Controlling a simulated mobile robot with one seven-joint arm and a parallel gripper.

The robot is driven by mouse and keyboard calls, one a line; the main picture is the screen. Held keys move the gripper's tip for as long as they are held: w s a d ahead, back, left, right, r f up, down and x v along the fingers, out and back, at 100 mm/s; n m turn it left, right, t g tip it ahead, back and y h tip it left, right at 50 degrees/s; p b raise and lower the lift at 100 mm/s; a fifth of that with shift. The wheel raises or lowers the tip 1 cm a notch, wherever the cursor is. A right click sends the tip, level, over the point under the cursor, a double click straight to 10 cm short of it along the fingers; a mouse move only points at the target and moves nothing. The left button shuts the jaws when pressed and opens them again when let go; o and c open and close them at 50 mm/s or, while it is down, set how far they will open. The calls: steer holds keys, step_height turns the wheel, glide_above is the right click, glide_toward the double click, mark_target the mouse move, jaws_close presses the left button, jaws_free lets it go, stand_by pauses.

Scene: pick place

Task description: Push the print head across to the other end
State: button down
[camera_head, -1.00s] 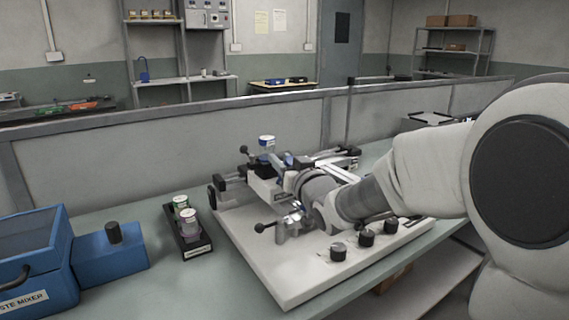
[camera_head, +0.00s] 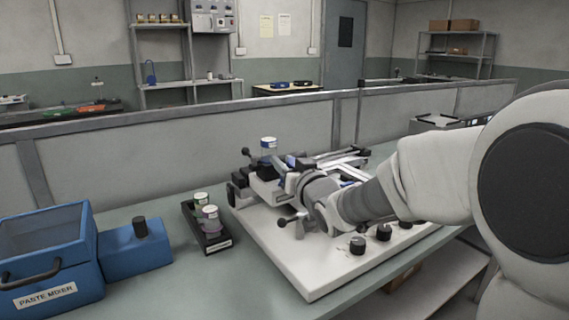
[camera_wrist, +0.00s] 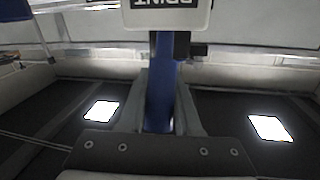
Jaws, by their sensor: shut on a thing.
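The printer (camera_head: 300,262) is a pale flat base with rails and a carriage on the bench. The print head (camera_head: 268,188) is a pale block on the carriage, near the left end of the rails. A small blue and white jar (camera_head: 268,143) stands on top or just behind it. In the wrist view the head's white plate (camera_wrist: 165,14) reads PRINT upside down. My gripper (camera_wrist: 162,88) is shut on a blue upright handle (camera_wrist: 158,108) below that plate. In the head view my wrist hides the gripper and part of the carriage.
Knobs (camera_head: 357,245) line the printer's front edge. A ball-ended lever (camera_head: 284,223) sticks out in front. A dark jar holder (camera_head: 216,246) stands left of the base, and a blue paste mixer (camera_head: 45,262) farther left. A low partition (camera_head: 180,155) runs behind.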

steer(key=shift+s+a+f, duration=0.1)
steer(key=shift+a, duration=0.15)
steer(key=c, duration=0.6)
jaws_free()
steer(key=shift+s, duration=0.1)
steer(key=shift+s+d, duration=0.15)
steer(key=v, duration=1.7)
